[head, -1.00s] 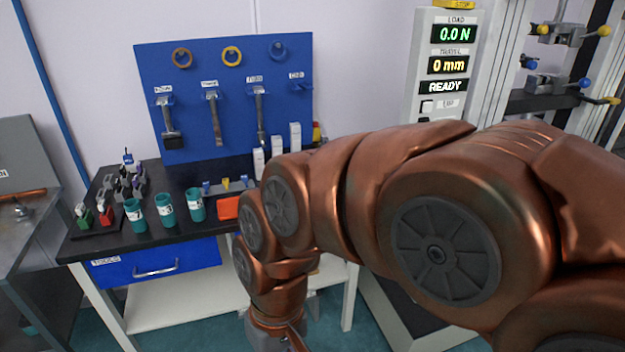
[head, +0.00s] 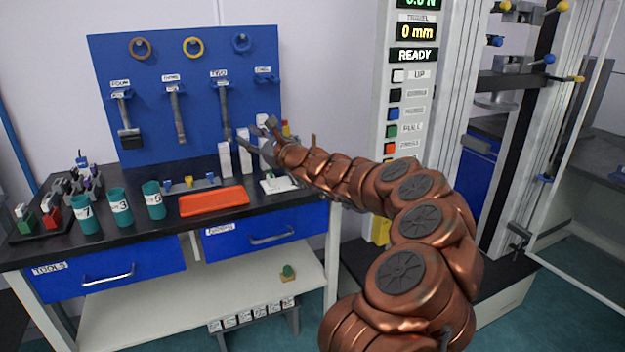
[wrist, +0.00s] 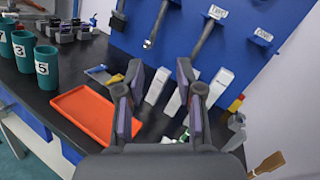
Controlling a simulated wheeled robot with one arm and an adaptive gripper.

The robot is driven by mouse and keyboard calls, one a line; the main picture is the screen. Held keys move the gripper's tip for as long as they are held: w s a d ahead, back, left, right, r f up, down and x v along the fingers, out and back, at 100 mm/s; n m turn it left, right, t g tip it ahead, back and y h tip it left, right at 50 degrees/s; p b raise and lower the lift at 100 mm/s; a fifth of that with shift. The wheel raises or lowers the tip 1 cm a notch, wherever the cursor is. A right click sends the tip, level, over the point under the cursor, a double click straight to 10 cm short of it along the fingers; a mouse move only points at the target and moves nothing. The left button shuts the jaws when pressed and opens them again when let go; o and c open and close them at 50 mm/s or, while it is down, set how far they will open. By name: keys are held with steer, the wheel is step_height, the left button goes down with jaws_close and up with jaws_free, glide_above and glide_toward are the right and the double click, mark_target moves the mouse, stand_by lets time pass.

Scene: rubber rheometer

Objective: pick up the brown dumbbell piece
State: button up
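My gripper (wrist: 160,85) is open and empty in the wrist view, its two fingers apart and pointing at the back of the bench. In the head view my gripper (head: 262,138) is above the bench's right part, in front of the white boxes. A brown piece with a widened end (wrist: 266,165) shows at the lower right of the wrist view, off to the side of the fingers. A small brown upright piece (head: 313,141) shows beside my wrist in the head view. I cannot tell whether either is the dumbbell piece.
An orange tray (head: 214,201) lies empty on the black bench. Teal numbered cups (head: 120,207) stand to its left. White upright boxes (head: 225,160) stand close to my gripper. A blue tool board (head: 190,90) rises behind. The testing machine (head: 400,120) is at right.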

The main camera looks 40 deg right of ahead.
steer(key=s+d+f+m+h, duration=0.1)
steer(key=d+f+m+h, duration=0.1)
steer(key=d+f, duration=0.3)
steer(key=s+d+f+m+g+h+b, duration=0.1)
steer(key=s+d+f+m+h, duration=0.1)
steer(key=d, duration=0.7)
steer(key=s+d+f+m+g+h, duration=0.1)
steer(key=s+d+f+m+h, duration=0.1)
steer(key=d+f+m+h, duration=0.2)
steer(key=shift+s+d+f+m+b, duration=0.1)
steer(key=shift+d+f+m+b, duration=0.3)
steer(key=shift+d+f+m, duration=1.05)
steer(key=shift+w+d+f+n+p, duration=0.2)
steer(key=shift+w+d, duration=0.1)
steer(key=shift+w, duration=0.25)
steer(key=shift+w+d+f+n+p, duration=0.2)
steer(key=shift+w+d, duration=0.1)
steer(key=shift+w, duration=0.2)
steer(key=shift+x, duration=0.85)
steer(key=shift+d+p+x, duration=0.15)
steer(key=shift+p+x, duration=0.1)
steer(key=shift+x, duration=0.65)
steer(key=shift+d+p+x, duration=0.15)
steer(key=shift+p+x, duration=0.05)
steer(key=shift+x, duration=0.65)
steer(key=shift+s, duration=0.1)
jaws_close()
